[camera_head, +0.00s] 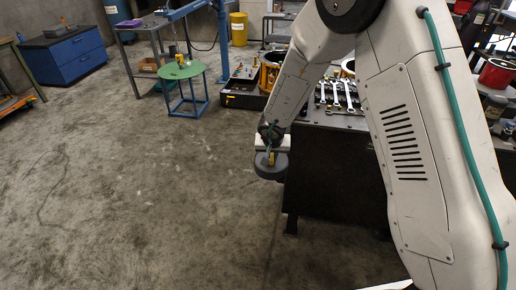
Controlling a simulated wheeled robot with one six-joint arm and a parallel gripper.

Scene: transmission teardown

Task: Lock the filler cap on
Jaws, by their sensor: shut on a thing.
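My gripper (270,152) hangs at the end of my pale arm, near the middle of the view. It is shut on a dark grey round piece with a small yellow part at its middle, which looks like the filler cap (269,172). The cap is held in front of the left end of the dark workbench (335,185), with grey floor showing to its left. The gripper and wrist hide part of the cap's top. I cannot make out a filler opening for it in this view.
Several wrenches (342,95) lie on the bench behind my arm. A black case (240,93) and a yellow housing (270,72) are beyond. A green-topped stool (181,69) stands at the back, blue drawers (65,54) at far left. The left floor is clear.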

